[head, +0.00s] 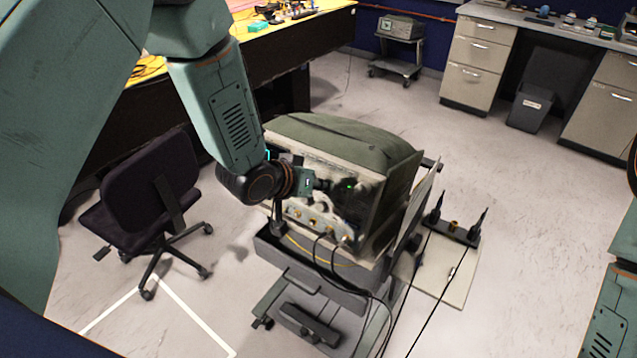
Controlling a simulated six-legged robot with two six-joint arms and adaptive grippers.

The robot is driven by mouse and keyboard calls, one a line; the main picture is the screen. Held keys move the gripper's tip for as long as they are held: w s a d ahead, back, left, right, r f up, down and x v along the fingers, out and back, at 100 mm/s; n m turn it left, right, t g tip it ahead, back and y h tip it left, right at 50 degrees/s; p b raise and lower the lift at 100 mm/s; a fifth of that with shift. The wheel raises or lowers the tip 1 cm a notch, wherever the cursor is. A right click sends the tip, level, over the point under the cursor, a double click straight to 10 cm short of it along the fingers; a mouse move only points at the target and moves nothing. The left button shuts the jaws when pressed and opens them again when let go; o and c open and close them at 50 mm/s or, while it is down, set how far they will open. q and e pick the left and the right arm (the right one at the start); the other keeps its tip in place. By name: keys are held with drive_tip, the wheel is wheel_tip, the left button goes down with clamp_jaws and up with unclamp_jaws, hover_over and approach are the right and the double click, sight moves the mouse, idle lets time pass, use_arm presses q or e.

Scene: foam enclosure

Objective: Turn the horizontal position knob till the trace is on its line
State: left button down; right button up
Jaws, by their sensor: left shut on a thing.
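The oscilloscope (345,140), a boxy instrument with a green cover, stands on a wheeled cart with its front panel (375,207) facing me. My left gripper (324,185) comes in from the upper left and is shut at the upper part of the panel. It appears to be closed on a small knob there, but the jaws hide the knob. A small green light shows beside the fingertips. The screen and its trace cannot be made out from here. My right arm shows only at the right edge, and its gripper is out of view.
Black cables hang from sockets low on the panel. An office chair (150,195) stands at left, a cluttered bench (300,27) behind. Drawers and a bin (530,108) stand back right. Floor between is clear.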

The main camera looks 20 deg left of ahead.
use_arm(q)
drive_tip(key=m, duration=0.1)
drive_tip(key=m+y+b, duration=0.1)
drive_tip(key=m, duration=0.1)
drive_tip(key=shift+w+d+r, duration=0.15)
drive_tip(key=shift+w, duration=0.05)
drive_tip(key=shift+d+m+t+y+b, duration=0.1)
drive_tip(key=shift+m+t+y+b, duration=0.4)
drive_tip(key=shift+m, duration=1)
drive_tip(key=shift+r+b, duration=0.1)
drive_tip(key=shift+b, duration=0.2)
drive_tip(key=c, duration=1.7)
unclamp_jaws()
drive_tip(key=o, duration=0.3)
drive_tip(key=shift+f, duration=0.2)
drive_tip(key=shift+o, duration=0.2)
drive_tip(key=shift+s, duration=0.2)
